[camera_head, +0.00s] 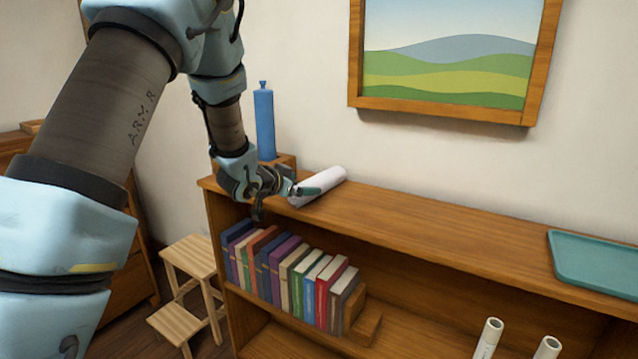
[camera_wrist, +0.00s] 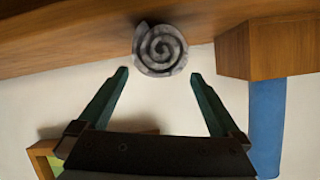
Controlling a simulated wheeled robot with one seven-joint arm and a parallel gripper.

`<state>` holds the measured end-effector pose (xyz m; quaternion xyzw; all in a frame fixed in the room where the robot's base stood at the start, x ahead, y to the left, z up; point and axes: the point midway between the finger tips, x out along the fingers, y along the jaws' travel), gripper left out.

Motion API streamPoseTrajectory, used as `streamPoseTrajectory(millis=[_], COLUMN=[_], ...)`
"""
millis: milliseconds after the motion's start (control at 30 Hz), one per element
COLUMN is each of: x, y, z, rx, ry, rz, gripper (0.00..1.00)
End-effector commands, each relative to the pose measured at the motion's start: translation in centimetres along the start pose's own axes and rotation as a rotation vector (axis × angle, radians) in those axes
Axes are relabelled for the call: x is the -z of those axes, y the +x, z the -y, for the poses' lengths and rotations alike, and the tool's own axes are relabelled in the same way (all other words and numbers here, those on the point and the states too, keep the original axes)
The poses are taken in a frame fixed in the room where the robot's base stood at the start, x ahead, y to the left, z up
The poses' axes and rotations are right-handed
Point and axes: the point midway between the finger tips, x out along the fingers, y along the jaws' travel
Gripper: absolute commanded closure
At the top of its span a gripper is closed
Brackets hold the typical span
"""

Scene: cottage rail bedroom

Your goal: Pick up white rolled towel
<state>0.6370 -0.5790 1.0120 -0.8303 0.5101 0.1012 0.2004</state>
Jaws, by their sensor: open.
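The white rolled towel (camera_head: 322,187) lies on the top of the wooden shelf, near its left end. In the wrist view its spiral end (camera_wrist: 160,50) faces the camera, just beyond and between the two fingertips. My gripper (camera_head: 304,191) is at the near end of the towel in the head view, and one finger overlaps it there. In the wrist view my gripper (camera_wrist: 158,74) is open, with a dark green finger on each side and nothing held between them. I cannot tell whether a finger touches the towel.
A blue bottle-like object (camera_head: 264,122) stands on a wooden block (camera_head: 284,160) close behind my gripper. A teal tray (camera_head: 597,262) sits at the shelf's right. The shelf top (camera_head: 430,225) between is clear. A framed picture (camera_head: 445,75) hangs above.

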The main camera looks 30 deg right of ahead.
Motion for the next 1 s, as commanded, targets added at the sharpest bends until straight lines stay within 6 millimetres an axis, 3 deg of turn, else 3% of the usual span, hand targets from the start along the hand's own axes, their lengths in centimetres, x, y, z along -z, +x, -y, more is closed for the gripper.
streamPoseTrajectory(millis=[400, 700, 1000], x=[-0.4, -0.5, -0.5], y=[4.5, 4.9, 4.9], z=[-0.3, -0.2, -0.2], rx=[0.0, 0.001, 0.001], ry=[0.001, 0.0, 0.0], rz=[0.001, 0.0, 0.0], gripper=[0.0, 0.0, 0.34])
